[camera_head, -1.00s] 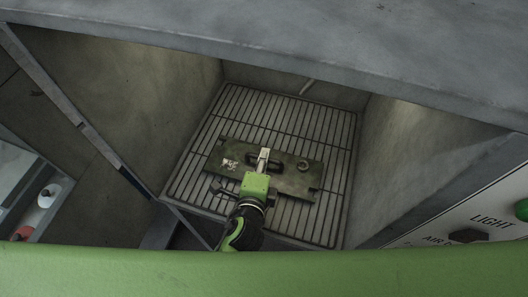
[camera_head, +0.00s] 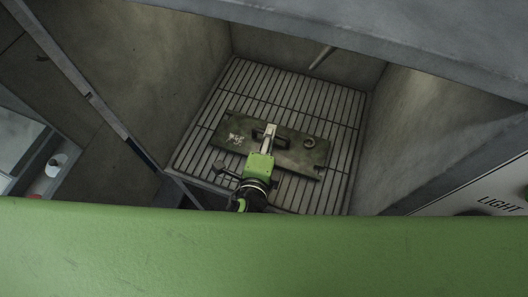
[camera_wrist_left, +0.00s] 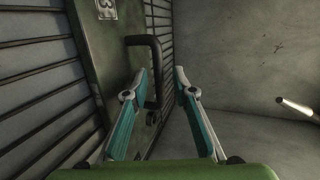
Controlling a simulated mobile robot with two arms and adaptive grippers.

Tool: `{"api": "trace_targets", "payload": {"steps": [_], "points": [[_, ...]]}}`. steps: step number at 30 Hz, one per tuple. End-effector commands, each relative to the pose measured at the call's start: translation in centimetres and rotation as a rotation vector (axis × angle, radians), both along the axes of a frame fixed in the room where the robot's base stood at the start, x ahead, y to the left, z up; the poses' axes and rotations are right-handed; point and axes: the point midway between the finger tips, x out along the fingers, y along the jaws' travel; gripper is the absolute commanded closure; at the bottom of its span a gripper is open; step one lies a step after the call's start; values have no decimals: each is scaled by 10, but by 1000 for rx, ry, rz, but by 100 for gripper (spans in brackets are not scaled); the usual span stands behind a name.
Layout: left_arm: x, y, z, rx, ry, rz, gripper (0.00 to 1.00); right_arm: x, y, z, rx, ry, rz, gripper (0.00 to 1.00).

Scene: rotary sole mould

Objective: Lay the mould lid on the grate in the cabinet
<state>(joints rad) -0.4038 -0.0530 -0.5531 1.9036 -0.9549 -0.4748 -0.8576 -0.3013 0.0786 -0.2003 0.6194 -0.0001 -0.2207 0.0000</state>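The mould lid (camera_head: 300,158) is a dark green rectangular plate with a black bar handle, a pale printed mark on its left and a round ring mark on its right. It lies flat, slightly askew, on the grate (camera_head: 240,88) inside the cabinet. My left gripper (camera_head: 270,130) is over the lid's middle, at the handle. In the left wrist view the fingers (camera_wrist_left: 161,72) stand apart. The handle (camera_wrist_left: 157,60) is between them, nearer the left finger, with a gap to the right finger. The lid's plate (camera_wrist_left: 112,60) shows left of the handle. My right gripper is not in view.
Grey cabinet walls (camera_head: 412,115) rise on both sides of the grate, and the front top edge (camera_head: 400,55) overhangs. A thin rod (camera_head: 322,57) sticks out at the back. The grate is bare behind the lid. A panel marked LIGHT (camera_head: 490,200) is at right.

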Motion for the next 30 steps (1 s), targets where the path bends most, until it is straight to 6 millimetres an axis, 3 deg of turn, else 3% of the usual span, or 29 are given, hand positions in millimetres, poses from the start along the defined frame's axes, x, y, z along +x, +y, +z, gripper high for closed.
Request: {"api": "trace_targets", "payload": {"steps": [6, 12, 18, 30], "points": [[-46, 8, 13, -3, 4, 0, 75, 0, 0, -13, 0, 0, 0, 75], [-77, 14, 25, -1, 2, 1, 75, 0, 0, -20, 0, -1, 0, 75], [-90, 16, 33, -2, 0, 1, 75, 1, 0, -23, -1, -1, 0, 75], [-92, 17, 34, -1, -1, 1, 75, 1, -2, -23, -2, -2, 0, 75]]}}
